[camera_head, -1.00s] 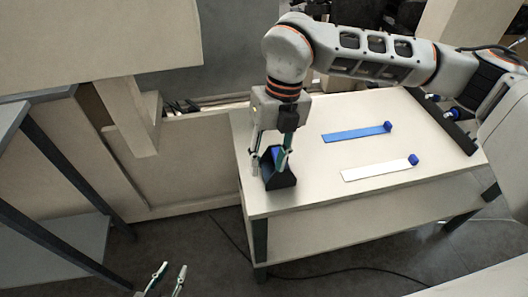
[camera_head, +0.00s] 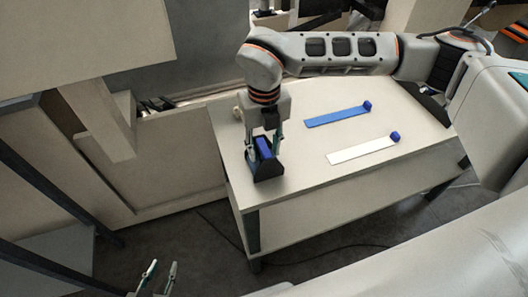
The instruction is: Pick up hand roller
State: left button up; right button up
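A blue roller-like block (camera_head: 264,148), which I take to be the hand roller, sits in a black holder (camera_head: 267,170) near the left front corner of the table. My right gripper (camera_head: 264,152) reaches down from above, with one finger on each side of the blue block. The fingers are spread apart and look open, with a small gap to the block; contact is hard to make out. My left gripper (camera_head: 159,275) is low at the bottom left, away from the table, open and empty.
On the pale table (camera_head: 225,128) lie a blue strip (camera_head: 335,117) and a white strip (camera_head: 360,151), each with a blue block at its right end. A dark rack (camera_head: 432,101) at the right is partly hidden by my arm. A dark-framed stand (camera_head: 50,180) is at left.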

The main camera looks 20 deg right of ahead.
jog(key=shift+f, duration=0.15)
grip_shut()
jog(key=shift+w+r, duration=0.1)
jog(key=shift+r, duration=0.1)
notch_tip(320, 180, up, 20)
jog(key=shift+f, duration=0.15)
dwell(0.4)
jog(key=c, duration=1)
grip_release()
